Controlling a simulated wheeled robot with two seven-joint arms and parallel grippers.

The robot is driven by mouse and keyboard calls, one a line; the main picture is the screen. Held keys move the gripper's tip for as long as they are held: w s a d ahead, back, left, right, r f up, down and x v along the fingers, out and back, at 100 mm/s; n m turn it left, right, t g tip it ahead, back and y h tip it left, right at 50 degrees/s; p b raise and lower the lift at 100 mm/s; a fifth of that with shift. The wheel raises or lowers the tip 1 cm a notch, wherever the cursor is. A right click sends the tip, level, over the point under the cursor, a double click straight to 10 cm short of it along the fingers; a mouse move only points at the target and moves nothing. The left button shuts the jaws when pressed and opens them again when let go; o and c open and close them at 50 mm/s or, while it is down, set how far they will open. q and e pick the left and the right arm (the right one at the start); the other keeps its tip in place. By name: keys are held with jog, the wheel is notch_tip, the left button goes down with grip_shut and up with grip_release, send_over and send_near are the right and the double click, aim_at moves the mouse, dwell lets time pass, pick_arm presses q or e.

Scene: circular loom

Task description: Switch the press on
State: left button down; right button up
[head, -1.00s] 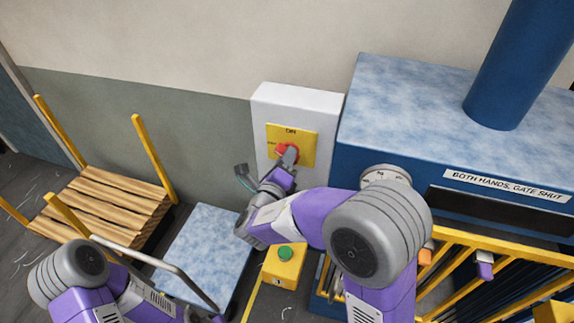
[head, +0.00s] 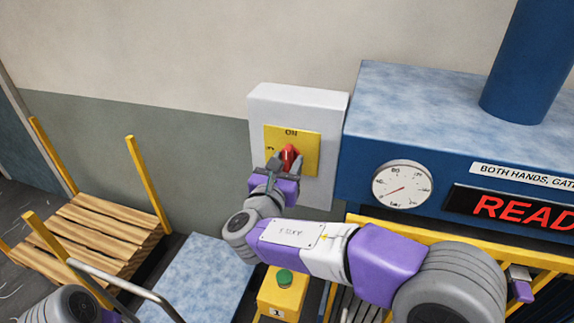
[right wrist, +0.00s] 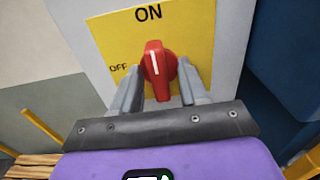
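The red switch knob (head: 289,155) sits on a yellow plate (head: 309,143) on a white wall box (head: 327,107). In the right wrist view, the knob (right wrist: 159,72) stands upright and its white line points up to the ON mark (right wrist: 148,14); OFF is at its left. My right gripper (head: 285,165) is at the knob, its fingers apart on either side with gaps showing. The blue press (head: 420,112) stands at the right; its display (head: 520,212) is lit with red letters starting READ. My left gripper is out of view; only part of that arm shows at bottom left.
A pressure dial (head: 402,187) is on the press front. A yellow gate rail (head: 430,236) and a yellow button box (head: 283,290) with a green button stand below. A wooden-slatted cart (head: 95,235) and a blue-topped table (head: 205,275) are at the left.

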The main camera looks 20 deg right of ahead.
jog(key=shift+s+a, duration=0.3)
jog(key=shift+s, duration=0.05)
jog(key=v, duration=0.6)
dwell(0.3)
